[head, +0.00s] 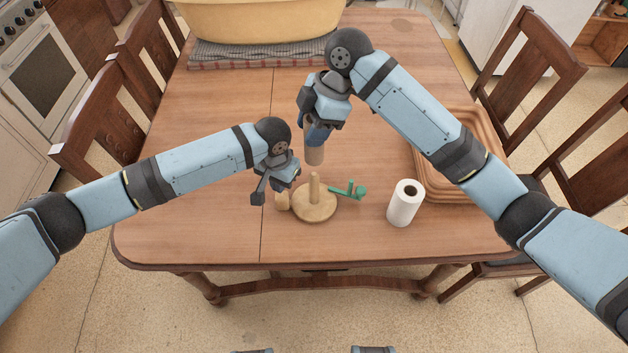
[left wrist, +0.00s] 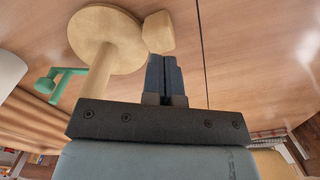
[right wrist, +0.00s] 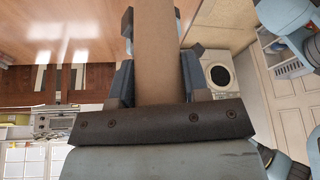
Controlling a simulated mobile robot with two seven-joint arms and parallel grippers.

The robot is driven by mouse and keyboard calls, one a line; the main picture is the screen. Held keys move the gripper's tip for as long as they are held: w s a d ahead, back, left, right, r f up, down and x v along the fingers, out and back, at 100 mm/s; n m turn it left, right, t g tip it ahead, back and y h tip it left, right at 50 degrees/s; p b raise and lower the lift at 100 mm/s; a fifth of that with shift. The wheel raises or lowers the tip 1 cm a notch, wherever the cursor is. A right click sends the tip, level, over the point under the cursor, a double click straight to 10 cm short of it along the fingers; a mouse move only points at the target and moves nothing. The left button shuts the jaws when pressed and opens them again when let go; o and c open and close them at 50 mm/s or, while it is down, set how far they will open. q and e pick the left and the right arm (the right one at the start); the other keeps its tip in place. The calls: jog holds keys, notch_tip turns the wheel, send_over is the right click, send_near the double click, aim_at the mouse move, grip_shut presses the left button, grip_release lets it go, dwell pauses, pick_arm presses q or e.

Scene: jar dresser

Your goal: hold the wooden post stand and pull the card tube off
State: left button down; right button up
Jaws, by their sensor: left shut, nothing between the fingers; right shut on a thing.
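The wooden post stand (head: 314,211) is upright on the table, its round base flat and its post bare. It also shows in the left wrist view (left wrist: 85,35). The card tube (head: 314,157) is in my right gripper (head: 317,138), above the post and apart from it. In the right wrist view the brown tube (right wrist: 155,60) runs between the fingers. My left gripper (head: 282,186) is shut and empty, just left of the stand. The left wrist view shows its fingers (left wrist: 165,75) together, near a small wooden block (left wrist: 158,32); I cannot tell whether they touch it.
A green pegged piece (head: 349,190) lies right of the stand. A white paper roll (head: 404,203) stands farther right, before a brown tray (head: 432,191). A yellow tub (head: 262,22) sits on a cloth at the back. The table's left side is clear.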

pick_arm(q)
jog(key=shift+r+p, duration=0.7)
jog(key=shift+r, duration=0.15)
notch_tip(320, 180, up, 12)
